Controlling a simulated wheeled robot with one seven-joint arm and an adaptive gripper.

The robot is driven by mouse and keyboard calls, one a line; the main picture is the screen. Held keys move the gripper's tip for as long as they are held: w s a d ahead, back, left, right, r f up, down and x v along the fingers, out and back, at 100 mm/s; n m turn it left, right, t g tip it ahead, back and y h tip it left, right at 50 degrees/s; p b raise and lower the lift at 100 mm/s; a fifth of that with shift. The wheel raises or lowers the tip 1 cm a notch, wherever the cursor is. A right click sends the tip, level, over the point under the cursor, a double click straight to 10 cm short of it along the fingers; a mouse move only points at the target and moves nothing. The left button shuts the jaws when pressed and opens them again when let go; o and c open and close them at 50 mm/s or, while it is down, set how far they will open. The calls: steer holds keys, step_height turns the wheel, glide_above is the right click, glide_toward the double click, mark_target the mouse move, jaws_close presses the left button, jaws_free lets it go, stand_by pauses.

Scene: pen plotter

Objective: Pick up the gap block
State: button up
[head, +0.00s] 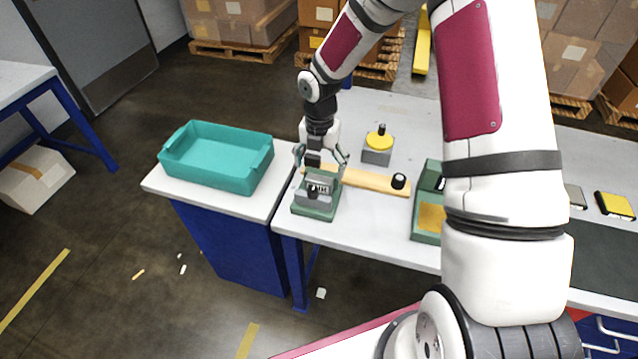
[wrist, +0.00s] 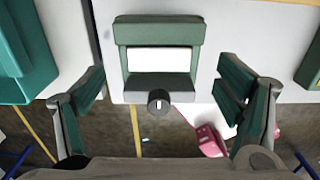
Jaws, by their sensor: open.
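A small grey block (head: 317,184) with dark markings on a pale face sits on a green base (head: 314,211) at the table's front left corner. I take it for the gap block, though no readable label confirms this. My gripper (head: 321,160) is just above it, pointing down, with its fingers apart. In the wrist view, a green-framed piece with a bright white face (wrist: 158,60) and a round black knob (wrist: 159,101) lies between the spread fingers of my gripper (wrist: 160,80). Neither finger visibly touches it there. My gripper partly hides the block's top in the head view.
A teal bin (head: 215,158) stands on the side table to the left. My arm covers the table's middle.

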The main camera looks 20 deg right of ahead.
mark_target(318, 181)
steer(key=shift+s+a+f+p, duration=0.1)
steer(key=shift+s+f+p, duration=0.1)
steer(key=shift+f, duration=0.9)
steer(key=shift+s+a+f+p, duration=0.1)
steer(key=shift+a+f+p, duration=0.05)
steer(key=shift+f, duration=0.95)
steer(key=shift+s+a+f+p, duration=0.1)
steer(key=shift+f+p, duration=0.1)
steer(key=shift+f, duration=0.9)
steer(key=shift+c, duration=0.6)
steer(key=c, duration=1.3)
